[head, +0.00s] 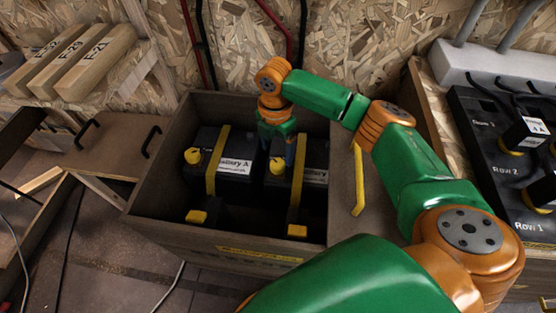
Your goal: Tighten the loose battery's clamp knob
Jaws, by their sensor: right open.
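Two black batteries stand side by side in an open wooden box (168,130). Battery A (236,170) is on the left, with a yellow strap (217,165) over it and a yellow knob (193,156) on its left. The other battery (314,155) is on the right, with its own yellow strap (297,185) and a yellow knob (277,165). I cannot tell which battery is loose. My right gripper (277,150) points down into the box just above the right battery's knob, open. Whether its fingertips touch the knob is unclear. My left gripper is out of view.
The box lid (352,180) with a yellow handle is at right. A black panel (490,150) with row labels stands further right. Wooden blocks (85,65) lie at upper left.

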